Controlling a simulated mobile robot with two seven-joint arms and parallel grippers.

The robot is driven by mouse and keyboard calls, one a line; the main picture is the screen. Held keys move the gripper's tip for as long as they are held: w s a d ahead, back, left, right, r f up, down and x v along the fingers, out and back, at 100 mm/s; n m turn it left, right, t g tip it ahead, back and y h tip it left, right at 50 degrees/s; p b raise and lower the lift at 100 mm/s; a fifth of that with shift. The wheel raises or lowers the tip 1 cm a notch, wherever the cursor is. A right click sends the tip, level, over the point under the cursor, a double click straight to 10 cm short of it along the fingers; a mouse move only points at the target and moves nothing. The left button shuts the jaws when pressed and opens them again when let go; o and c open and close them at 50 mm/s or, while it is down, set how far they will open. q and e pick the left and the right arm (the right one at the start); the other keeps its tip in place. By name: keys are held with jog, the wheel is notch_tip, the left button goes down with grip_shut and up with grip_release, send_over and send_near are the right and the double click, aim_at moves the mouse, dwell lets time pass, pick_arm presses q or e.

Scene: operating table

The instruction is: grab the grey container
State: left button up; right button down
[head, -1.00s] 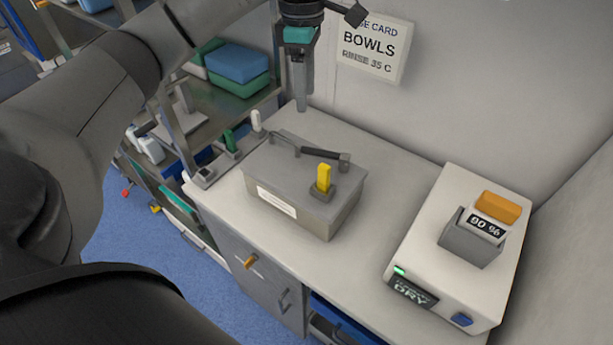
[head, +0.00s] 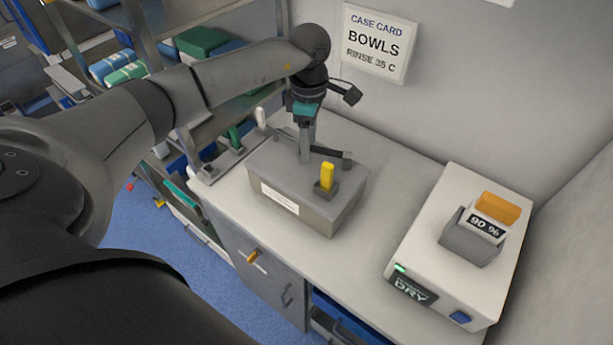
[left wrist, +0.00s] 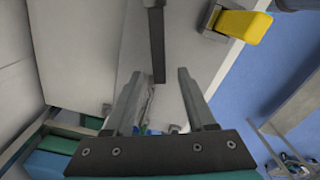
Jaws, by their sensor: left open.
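The grey container (head: 300,206) is a lidded box on the white counter, with a white label on its front. A dark bar handle (head: 326,151) runs along its lid, and a yellow tab (head: 327,177) stands on the lid near the right corner. My left gripper (head: 305,158) points down over the lid at the handle. In the left wrist view its two fingers (left wrist: 165,84) are apart, with the dark handle (left wrist: 156,42) showing ahead between them. I cannot tell whether they touch it. The yellow tab (left wrist: 240,26) is at upper right there. My right gripper is not in view.
A white device (head: 455,255) with a grey holder and a "90 %" card stands on the right of the counter (head: 340,278). A shelf rack with wrapped bundles (head: 125,70) is at the left. A "BOWLS" sign (head: 375,43) hangs on the wall behind.

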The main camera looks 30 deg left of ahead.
pick_arm(q)
notch_tip(320, 180, down, 2)
grip_shut()
dwell(0.6)
jog(key=shift+w+r, duration=0.1)
dwell(0.8)
jog(key=shift+w+r, duration=0.1)
jog(key=shift+r, duration=0.05)
